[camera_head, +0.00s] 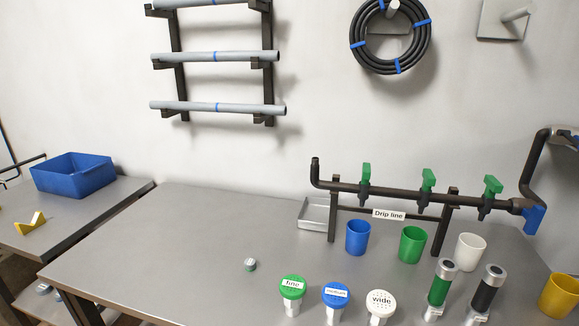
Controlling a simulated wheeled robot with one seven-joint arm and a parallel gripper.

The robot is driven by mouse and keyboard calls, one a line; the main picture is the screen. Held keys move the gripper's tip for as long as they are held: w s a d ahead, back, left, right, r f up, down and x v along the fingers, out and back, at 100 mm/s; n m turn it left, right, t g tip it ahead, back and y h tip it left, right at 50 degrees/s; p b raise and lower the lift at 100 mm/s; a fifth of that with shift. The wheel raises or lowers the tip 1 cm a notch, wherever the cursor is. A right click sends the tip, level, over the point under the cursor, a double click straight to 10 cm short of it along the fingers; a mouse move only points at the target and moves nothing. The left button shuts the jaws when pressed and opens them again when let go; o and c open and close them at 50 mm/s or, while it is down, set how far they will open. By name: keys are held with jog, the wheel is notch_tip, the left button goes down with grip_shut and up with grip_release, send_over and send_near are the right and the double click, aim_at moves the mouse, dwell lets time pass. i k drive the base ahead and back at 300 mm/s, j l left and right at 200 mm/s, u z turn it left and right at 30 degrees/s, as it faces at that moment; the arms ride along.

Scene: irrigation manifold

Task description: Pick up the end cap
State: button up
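The dark drip-line manifold (400,192) with several green-handled valves runs above the back of the bench. Its left end (315,163) turns upward. My gripper is not in view.
Behind are a blue cup (358,238), green cup (411,244) and white cup (470,252).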

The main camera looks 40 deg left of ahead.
aim_at(251, 265)
jog(key=u, duration=1.4)
